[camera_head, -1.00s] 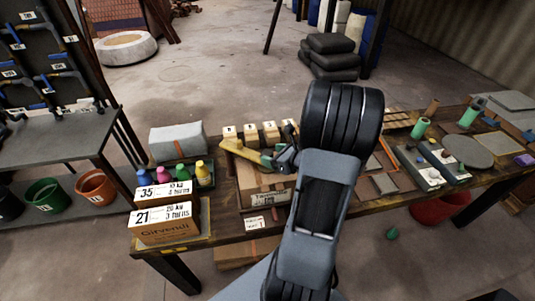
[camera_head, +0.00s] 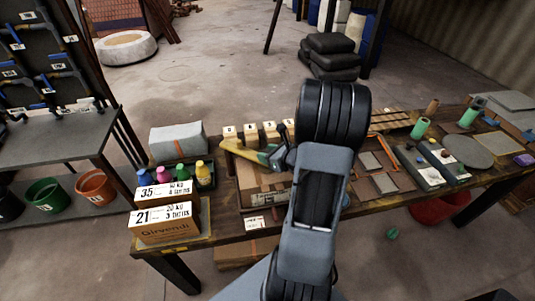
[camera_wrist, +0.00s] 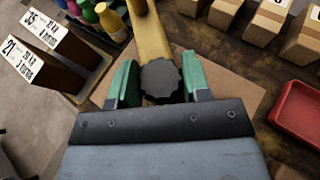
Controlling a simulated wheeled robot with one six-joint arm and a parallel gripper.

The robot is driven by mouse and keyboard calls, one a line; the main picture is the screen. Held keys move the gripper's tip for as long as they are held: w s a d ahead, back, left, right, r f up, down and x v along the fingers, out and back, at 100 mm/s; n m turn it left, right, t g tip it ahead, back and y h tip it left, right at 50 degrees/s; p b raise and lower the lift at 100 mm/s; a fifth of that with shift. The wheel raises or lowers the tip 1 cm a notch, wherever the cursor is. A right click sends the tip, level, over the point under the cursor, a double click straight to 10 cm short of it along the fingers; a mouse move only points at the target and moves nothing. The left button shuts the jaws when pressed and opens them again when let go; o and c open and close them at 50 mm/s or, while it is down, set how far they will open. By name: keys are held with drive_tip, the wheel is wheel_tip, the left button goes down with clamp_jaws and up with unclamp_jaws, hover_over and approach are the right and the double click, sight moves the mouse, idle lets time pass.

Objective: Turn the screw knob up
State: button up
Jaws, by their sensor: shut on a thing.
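The screw knob (camera_wrist: 160,80) is dark and round with a scalloped rim, at the end of a yellow bar (camera_wrist: 150,32) in the wrist view. My gripper (camera_wrist: 160,86) is shut on the knob, with one green finger on each side of it. In the head view the yellow bar (camera_head: 236,148) lies over the brown cardboard near the bench's middle. My gripper (camera_head: 272,157) is at its right end there, and the knob is hard to make out.
Small cartons (camera_head: 251,132) stand in a row behind. Bottles (camera_head: 182,171) and labelled boxes (camera_head: 166,224) are on the left. A red tray (camera_wrist: 299,113) lies at the right of the wrist view. My arm hides part of the bench (camera_head: 228,232).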

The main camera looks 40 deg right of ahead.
drive_tip(key=c, duration=0.3)
drive_tip(key=n+g+y, duration=0.1)
drive_tip(key=n+y, duration=0.2)
drive_tip(key=shift+n+g+y+p, duration=0.3)
drive_tip(key=shift+y+p, duration=0.05)
drive_tip(key=shift+y, duration=0.05)
drive_tip(key=n+g+y, duration=0.3)
drive_tip(key=n+y, duration=0.1)
drive_tip(key=shift+n+g+p, duration=0.3)
drive_tip(key=n+g+y, duration=0.1)
drive_tip(key=n+g, duration=0.1)
drive_tip(key=n+g+y, duration=0.1)
drive_tip(key=n+g, duration=0.2)
drive_tip(key=shift+w+g+y, duration=0.1)
drive_tip(key=shift+g+y, duration=0.2)
drive_tip(key=shift+n+g, duration=2.3)
drive_tip(key=shift+g, duration=0.2)
